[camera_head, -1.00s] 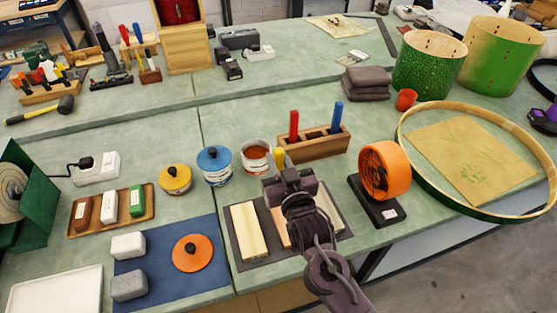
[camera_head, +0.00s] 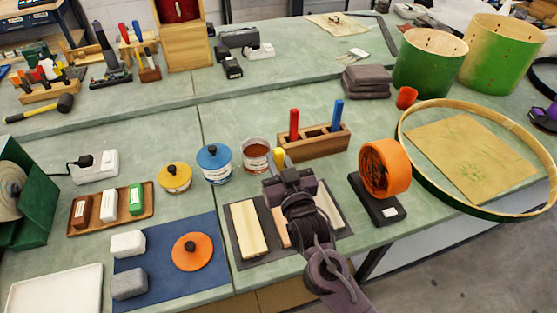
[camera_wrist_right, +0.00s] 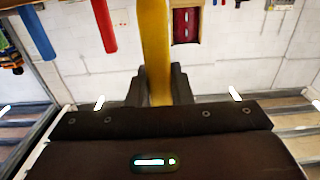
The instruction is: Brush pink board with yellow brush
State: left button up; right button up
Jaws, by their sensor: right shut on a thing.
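My right gripper (camera_head: 287,178) is shut on the yellow brush (camera_head: 279,157), whose handle sticks up above the jaws. In the right wrist view the yellow handle (camera_wrist_right: 155,45) stands between the two dark fingers (camera_wrist_right: 160,88). The brush's bristle end is hidden by my gripper, so I cannot tell whether it touches anything. The pink board (camera_head: 281,230) lies on the dark grey mat, the middle one of three boards, mostly hidden under my right gripper and arm. A cream board (camera_head: 248,229) lies to its left and another pale board (camera_head: 327,212) to its right. My left gripper is not in view.
A wooden holder (camera_head: 325,143) with a red brush (camera_head: 294,124) and a blue brush (camera_head: 337,115) stands behind my gripper. An open can of reddish-brown contents (camera_head: 256,156) is to its left. An orange roll on a black stand (camera_head: 384,170) is close on the right.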

jog(key=shift+s, duration=0.15)
jog(key=shift+p+v, duration=0.95)
jog(key=shift+v, duration=0.45)
jog(key=shift+s, duration=0.1)
jog(key=shift+p+v, duration=0.8)
jog(key=shift+v, duration=0.4)
jog(key=shift+s+d, duration=0.15)
jog(key=shift+s, duration=0.1)
jog(key=shift+p+v, duration=0.7)
jog(key=shift+v, duration=0.75)
jog(key=shift+s, duration=0.2)
